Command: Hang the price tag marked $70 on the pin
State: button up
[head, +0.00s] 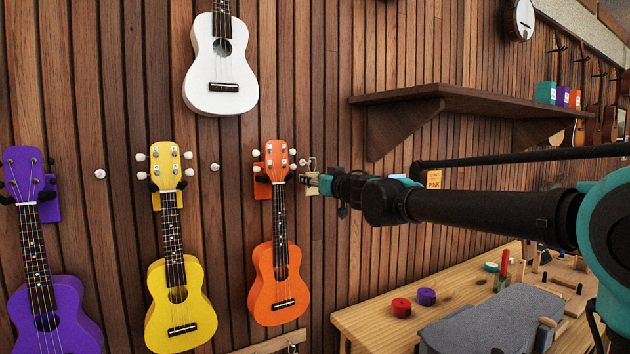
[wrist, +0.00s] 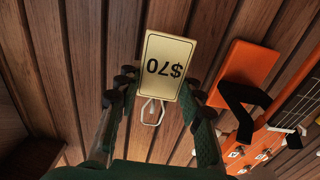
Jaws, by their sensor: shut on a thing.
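The cream $70 price tag (wrist: 168,62) is upside down in the wrist view, in front of the wooden wall. My gripper (wrist: 163,90) is shut on it, one dark finger at each side edge. A pale wire loop (wrist: 152,112) shows just below the tag; I cannot tell if it is part of the tag or of the wall. In the head view my gripper (head: 319,184) reaches the wall right of the orange ukulele's head. A small pale pin (head: 308,162) is on the wall just above it. Whether tag and pin touch is unclear.
The orange ukulele (head: 276,268) hangs close left of my gripper, with its orange holder block (wrist: 245,72) near in the wrist view. Yellow (head: 180,290) and purple ukuleles hang further left. A wooden shelf (head: 440,100) juts out above right; a workbench (head: 380,318) stands below.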

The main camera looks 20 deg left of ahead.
jog(key=shift+w+a+f, duration=0.3)
jog(key=shift+w+a, duration=0.2)
jog(key=shift+a, duration=0.05)
jog(key=shift+w+a+f, duration=0.3)
jog(key=shift+w+a, duration=0.15)
jog(key=shift+a, duration=0.1)
jog(key=o, duration=0.9)
